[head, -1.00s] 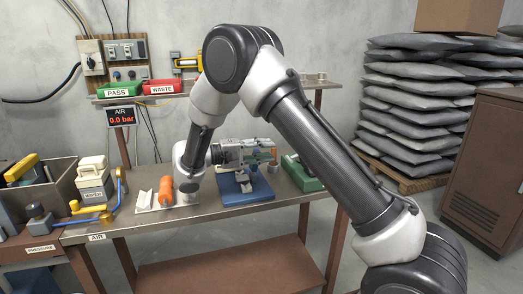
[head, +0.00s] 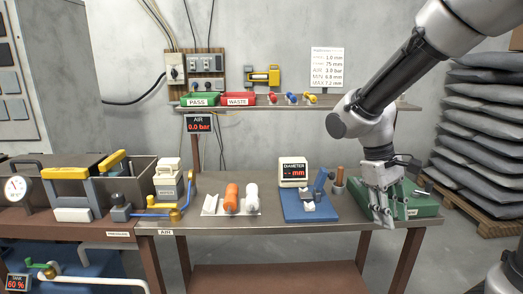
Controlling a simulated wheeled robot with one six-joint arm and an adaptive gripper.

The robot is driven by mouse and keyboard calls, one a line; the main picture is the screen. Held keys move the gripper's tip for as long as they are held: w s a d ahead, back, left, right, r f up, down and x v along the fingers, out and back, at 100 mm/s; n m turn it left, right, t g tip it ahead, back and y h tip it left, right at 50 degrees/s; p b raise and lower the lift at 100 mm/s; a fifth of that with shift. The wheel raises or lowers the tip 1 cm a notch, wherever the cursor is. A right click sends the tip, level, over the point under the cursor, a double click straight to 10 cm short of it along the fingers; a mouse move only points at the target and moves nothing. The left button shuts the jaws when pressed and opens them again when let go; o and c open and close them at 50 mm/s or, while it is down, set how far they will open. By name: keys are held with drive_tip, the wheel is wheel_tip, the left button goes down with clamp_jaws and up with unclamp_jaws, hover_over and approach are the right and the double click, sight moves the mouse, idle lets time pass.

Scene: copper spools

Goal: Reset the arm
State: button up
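My arm comes in from the upper right in the head view, bends at the elbow and points down. My gripper (head: 383,218) hangs at the right end of the bench, in front of the green case (head: 418,203). I see no object held in it. The fingers are small and seen at an angle, so their gap is unclear.
The steel bench (head: 270,223) has bare room around the holder. Green PASS (head: 199,100) and red WASTE (head: 238,100) trays sit on the shelf above. The air display (head: 198,124) reads 0.0 bar. Blue and brass valves (head: 165,208) stand at left; grey sacks (head: 478,125) are stacked at right.

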drive_tip(key=s+d+r+m+t+y, duration=0.3)
drive_tip(key=s+d+r+t, duration=0.3)
drive_tip(key=s+r, duration=0.3)
drive_tip(key=shift+s+d+r+m+t, duration=0.3)
drive_tip(key=shift+s+m, duration=0.45)
drive_tip(key=shift+m, duration=0.15)
